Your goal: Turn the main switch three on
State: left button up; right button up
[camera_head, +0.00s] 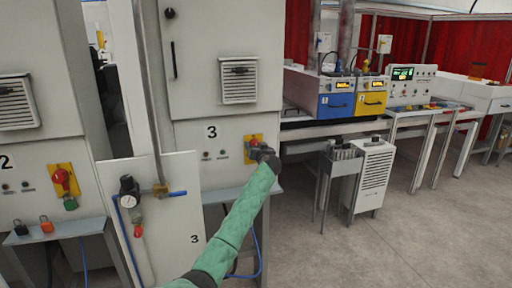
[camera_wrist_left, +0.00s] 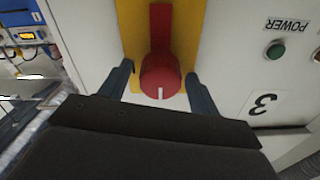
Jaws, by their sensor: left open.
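Main switch three is a red rotary knob on a yellow plate (camera_head: 253,141), on the front of the cabinet marked 3. In the head view my left gripper (camera_head: 263,153) is in front of it and hides most of the knob. In the left wrist view the red knob (camera_wrist_left: 160,76) with a white mark lies between the two fingers, which stand open on either side of it. I cannot tell whether the fingers touch it. The wrist picture is upside down. My right gripper is not in view.
A green power button (camera_wrist_left: 275,50) sits beside the switch. Switch two (camera_head: 63,181) is on the left cabinet, with padlocks on a shelf below. A panel with a gauge (camera_head: 129,191) stands between them.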

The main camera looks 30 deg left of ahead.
pick_arm(q)
jog(key=c, duration=1)
